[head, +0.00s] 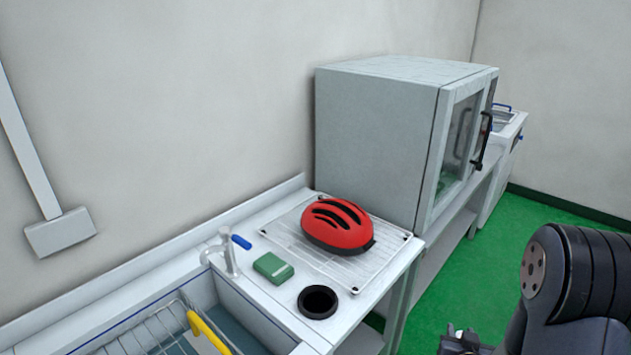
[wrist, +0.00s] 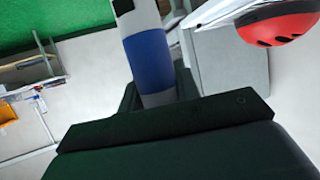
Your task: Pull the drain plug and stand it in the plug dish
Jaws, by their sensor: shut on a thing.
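My gripper (wrist: 157,90) is shut on an upright-looking white tube with a blue band (wrist: 148,46), which appears to be the drain plug. The tube's far end runs out of the wrist view at the top. A round black dish (head: 318,313), probably the plug dish, stands at the front edge of the sink counter in the head view and looks empty. The sink basin (head: 262,322) is at the lower left, only partly in view. Its drain is hidden. The held tube cannot be made out in the head view.
A red helmet (head: 337,224) lies on a white wire rack (head: 352,287) behind the dish. A green sponge (head: 273,267) and a blue-handled tap (head: 231,258) are to its left. A grey cabinet (head: 375,140) stands behind.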

